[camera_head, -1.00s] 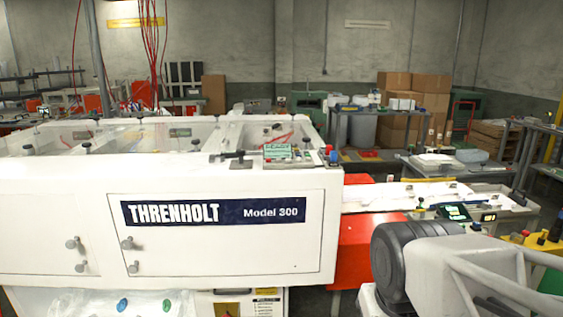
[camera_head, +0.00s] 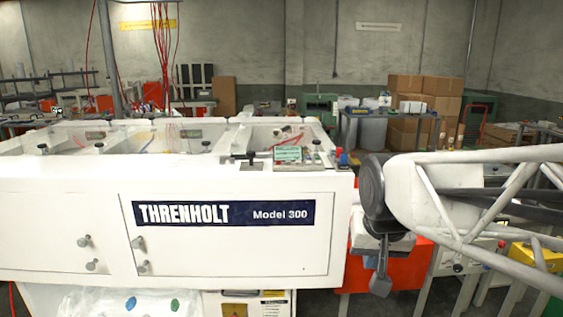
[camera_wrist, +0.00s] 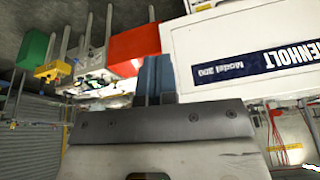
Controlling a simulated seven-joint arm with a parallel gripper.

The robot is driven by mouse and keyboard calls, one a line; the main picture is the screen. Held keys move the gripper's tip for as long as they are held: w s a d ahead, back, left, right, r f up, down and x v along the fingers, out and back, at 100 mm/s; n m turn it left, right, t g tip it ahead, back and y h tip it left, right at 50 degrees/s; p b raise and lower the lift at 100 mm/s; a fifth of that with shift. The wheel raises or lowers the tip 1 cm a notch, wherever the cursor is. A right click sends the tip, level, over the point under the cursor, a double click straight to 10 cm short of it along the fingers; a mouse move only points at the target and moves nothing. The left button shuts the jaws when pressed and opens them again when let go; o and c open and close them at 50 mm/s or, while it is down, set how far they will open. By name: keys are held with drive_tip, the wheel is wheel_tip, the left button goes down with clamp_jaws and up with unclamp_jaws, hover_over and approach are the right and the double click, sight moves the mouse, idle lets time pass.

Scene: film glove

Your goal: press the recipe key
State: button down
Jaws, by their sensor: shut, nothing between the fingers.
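A small control panel (camera_head: 288,154) with a lit green screen sits on top of the white machine (camera_head: 90,220), near its right end. Its keys are too small to tell apart, so I cannot pick out the recipe key. My gripper (camera_head: 381,284) hangs fingers-down just right of the machine's end, lower than the panel and apart from it. In the wrist view, my gripper's blue-grey fingers (camera_wrist: 155,62) are together and empty. The panel does not show in the wrist view, where the machine (camera_wrist: 200,38) appears inverted.
A red and blue knob (camera_head: 341,157) stands at the machine's top right corner, between panel and arm. A red cabinet (camera_head: 410,262) is behind my gripper. A yellow box (camera_head: 535,256) is at right. A grey pole (camera_head: 107,60) and red cables (camera_head: 160,50) rise behind the machine.

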drive_tip(key=w+a+r+m+t, duration=0.1)
drive_tip(key=w+a+r, duration=0.15)
drive_tip(key=w, duration=0.65)
drive_tip(key=w+a+r+m+t, duration=0.1)
drive_tip(key=w+r, duration=0.3)
drive_tip(key=w, duration=0.6)
drive_tip(key=w+a+r+m+t, duration=0.1)
drive_tip(key=w+r, duration=0.2)
drive_tip(key=w, duration=0.6)
wheel_tip(320, 180, up, 3)
drive_tip(key=m+t+y, duration=0.1)
drive_tip(key=m+t, duration=0.1)
drive_tip(key=m, duration=0.1)
hover_over(288, 162)
drive_tip(key=shift+w+d, duration=0.35)
drive_tip(key=shift+w, duration=0.05)
drive_tip(key=shift+f, duration=4.4)
drive_tip(key=shift+f, duration=0.85)
